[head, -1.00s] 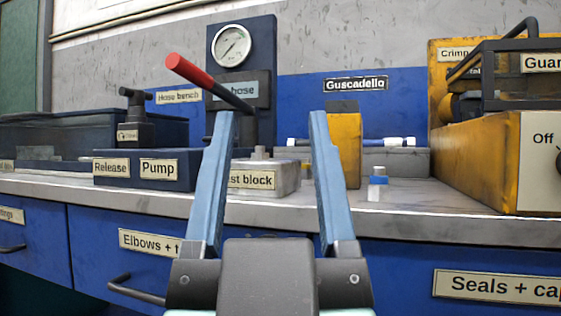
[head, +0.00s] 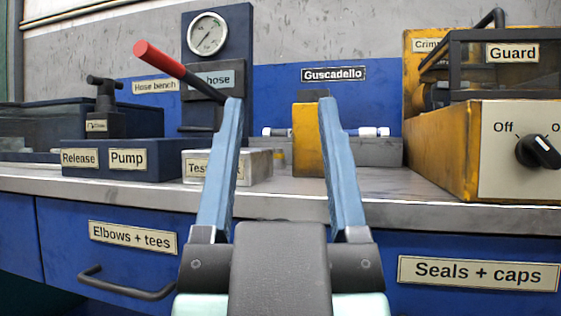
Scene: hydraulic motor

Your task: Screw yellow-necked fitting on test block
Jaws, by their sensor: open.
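My gripper (head: 280,102) is open and empty, its two blue fingers pointing forward and up over the bench's front edge. The test block (head: 258,166) is a low grey block on the bench, and my left finger covers part of its label and middle. The stub on its top is hidden now. I cannot make out a yellow-necked fitting. A small blue-necked fitting seen on the bench earlier is out of sight, probably behind my right finger.
The pump box (head: 118,160) with a red-handled lever (head: 160,58) stands left.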

